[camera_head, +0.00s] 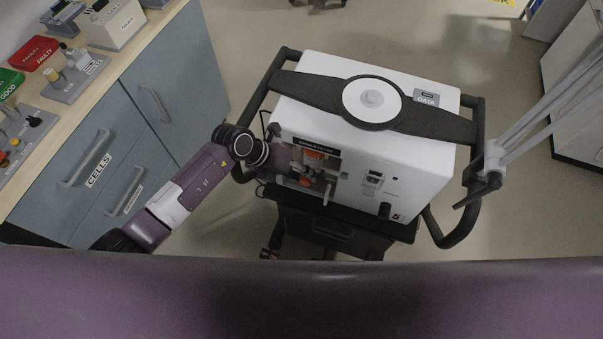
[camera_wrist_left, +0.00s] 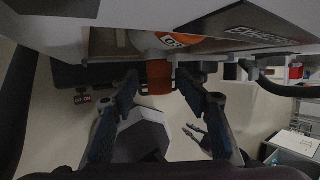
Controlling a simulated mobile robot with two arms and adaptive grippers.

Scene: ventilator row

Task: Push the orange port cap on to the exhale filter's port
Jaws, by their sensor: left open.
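The orange port cap (camera_wrist_left: 159,77) shows in the left wrist view between the tips of my left gripper (camera_wrist_left: 159,88), just below the round white-and-orange exhale filter (camera_wrist_left: 177,41). The two fingers are apart, one on each side of the cap; I cannot tell whether they touch it. Whether the cap is fully on the port is hidden. In the head view my left gripper (camera_head: 308,173) is at the front recess of the white ventilator (camera_head: 420,160), with the orange of the filter (camera_head: 315,154) showing there. My right gripper is not in view.
The ventilator stands on a dark cart with black handles (camera_head: 470,215) on both sides. A jointed grey arm (camera_head: 490,165) is at its right. A workbench (camera_head: 130,45) with trays and labelled drawers is at the left.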

